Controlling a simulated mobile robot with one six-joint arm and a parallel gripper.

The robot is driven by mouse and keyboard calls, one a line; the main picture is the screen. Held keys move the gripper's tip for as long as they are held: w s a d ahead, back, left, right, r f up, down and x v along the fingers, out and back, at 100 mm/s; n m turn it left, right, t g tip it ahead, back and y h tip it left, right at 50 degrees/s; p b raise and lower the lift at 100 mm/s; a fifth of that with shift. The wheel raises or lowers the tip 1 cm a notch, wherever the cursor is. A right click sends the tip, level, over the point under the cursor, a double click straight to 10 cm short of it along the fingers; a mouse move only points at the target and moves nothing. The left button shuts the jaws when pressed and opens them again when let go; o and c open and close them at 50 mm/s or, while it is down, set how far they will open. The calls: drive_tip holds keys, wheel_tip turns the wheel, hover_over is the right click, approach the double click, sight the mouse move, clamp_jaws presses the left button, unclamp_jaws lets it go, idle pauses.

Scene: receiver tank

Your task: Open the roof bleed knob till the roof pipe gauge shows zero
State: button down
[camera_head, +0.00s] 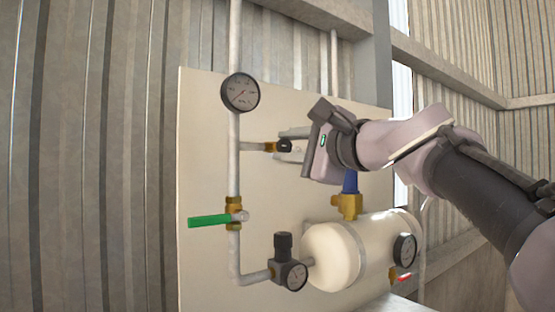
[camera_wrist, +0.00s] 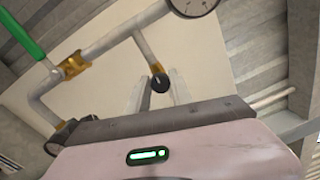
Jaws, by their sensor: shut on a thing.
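The black roof bleed knob (camera_head: 284,146) sits at the end of a short side branch with a brass fitting, off the vertical pipe. It also shows in the wrist view (camera_wrist: 160,82). My gripper (camera_head: 287,146) comes from the right and is shut on the knob, with one pale finger on each side; the fingers also show in the wrist view (camera_wrist: 158,90). The roof pipe gauge (camera_head: 240,92) is a round white dial with a dark rim above the branch. Its reddish needle seems to point to the lower left; the numbers are too small to read. The wrist view cuts it off (camera_wrist: 192,4).
A green lever valve (camera_head: 210,220) lies below the branch, its handle pointing left. A regulator with a gauge (camera_head: 290,272) leads to the cream tank (camera_head: 335,255). A blue-topped brass valve (camera_head: 348,200) stands on the tank, close below my wrist. Another gauge (camera_head: 404,249) faces out at the tank's right.

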drive_tip(key=n+b, duration=0.2)
drive_tip(key=n, duration=0.3)
drive_tip(key=shift+f+n+b, duration=0.15)
drive_tip(key=shift+n+b, duration=0.15)
drive_tip(key=shift+n, duration=0.1)
drive_tip(key=shift+n+g+b, duration=0.3)
drive_tip(key=shift+n+b, duration=0.3)
drive_tip(key=shift+n, duration=1.5)
drive_tip(key=c, duration=1.1)
unclamp_jaws()
drive_tip(key=shift+c, duration=0.2)
